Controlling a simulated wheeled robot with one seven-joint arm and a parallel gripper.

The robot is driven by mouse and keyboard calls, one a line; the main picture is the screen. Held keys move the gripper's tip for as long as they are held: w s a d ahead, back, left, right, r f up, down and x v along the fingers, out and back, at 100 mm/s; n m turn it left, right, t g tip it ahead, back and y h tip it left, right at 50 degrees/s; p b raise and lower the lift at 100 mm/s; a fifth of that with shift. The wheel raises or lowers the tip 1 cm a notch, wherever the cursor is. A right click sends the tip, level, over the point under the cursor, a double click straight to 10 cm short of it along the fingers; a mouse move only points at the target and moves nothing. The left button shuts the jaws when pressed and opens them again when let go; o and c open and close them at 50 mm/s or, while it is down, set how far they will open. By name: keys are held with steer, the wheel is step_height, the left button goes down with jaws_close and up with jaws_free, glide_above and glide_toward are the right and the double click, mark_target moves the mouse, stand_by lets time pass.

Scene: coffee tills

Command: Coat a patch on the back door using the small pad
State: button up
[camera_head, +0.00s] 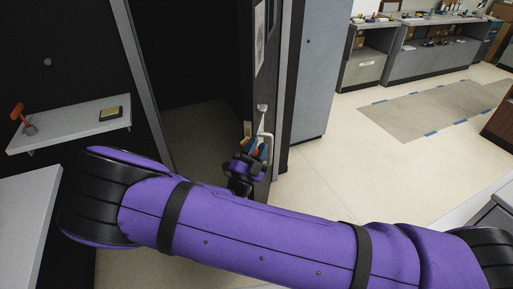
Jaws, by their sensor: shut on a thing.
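The back door (246,60) stands open, seen nearly edge-on and dark, with a pale sheet (260,38) on its face and a light metal handle (265,137) on its edge side. My gripper (254,149) is at the door beside the handle, small in the picture. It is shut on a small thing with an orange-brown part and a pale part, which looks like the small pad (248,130). Whether the pad touches the door cannot be told. My purple arm hides the door's lower part. No coated patch can be made out.
A pale wall shelf (70,127) at left bears an orange-handled tool (18,112) and a small dark-rimmed, yellowish flat thing (111,113). A grey cabinet (322,60) stands right of the door. Open floor (350,150) lies right, with a blue-taped grey patch (430,108) before counters.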

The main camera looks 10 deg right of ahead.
steer(key=shift+r, duration=0.2)
steer(key=shift+r, duration=1.1)
steer(key=shift+r, duration=0.15)
steer(key=shift+r, duration=1.1)
steer(key=shift+r, duration=0.15)
steer(key=shift+r, duration=1.1)
steer(key=shift+f, duration=1.3)
